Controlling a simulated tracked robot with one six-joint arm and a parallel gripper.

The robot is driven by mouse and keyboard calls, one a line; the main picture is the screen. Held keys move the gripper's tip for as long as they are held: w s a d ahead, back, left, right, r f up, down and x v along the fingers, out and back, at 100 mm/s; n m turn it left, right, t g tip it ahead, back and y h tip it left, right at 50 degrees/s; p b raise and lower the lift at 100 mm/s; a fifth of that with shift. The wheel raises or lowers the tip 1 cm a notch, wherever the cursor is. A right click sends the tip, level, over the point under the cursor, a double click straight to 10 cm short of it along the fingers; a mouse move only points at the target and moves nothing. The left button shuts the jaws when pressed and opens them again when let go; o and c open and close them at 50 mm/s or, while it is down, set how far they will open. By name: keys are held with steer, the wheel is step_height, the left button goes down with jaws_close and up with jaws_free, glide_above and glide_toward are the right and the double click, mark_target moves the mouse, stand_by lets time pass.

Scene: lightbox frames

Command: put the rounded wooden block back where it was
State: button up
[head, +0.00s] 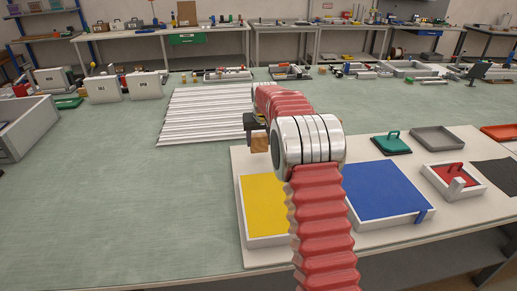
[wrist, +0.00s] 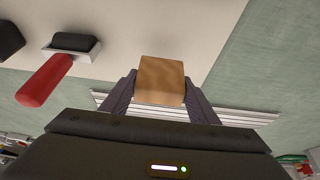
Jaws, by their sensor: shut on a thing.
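The rounded wooden block (wrist: 161,78) is tan and sits between the two dark fingers of my gripper (wrist: 160,92) in the wrist view. My gripper is shut on it. In the head view the block (head: 260,142) shows at the left of my arm's wrist, held above the far left part of the pale board. My gripper (head: 256,130) is partly hidden there by my own arm. The block's far side and its underside are hidden.
The pale board (head: 242,163) carries a yellow tray (head: 262,205), a blue tray (head: 385,195), a green lidded piece (head: 391,145) and a red tray (head: 452,178). White ribbed slats (head: 205,115) lie beyond. The green table's left middle is clear.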

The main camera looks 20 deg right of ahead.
mark_target(260, 143)
steer(key=shift+f, duration=1.85)
steer(key=o, duration=0.9)
steer(key=shift+f, duration=0.1)
steer(key=v, duration=1.2)
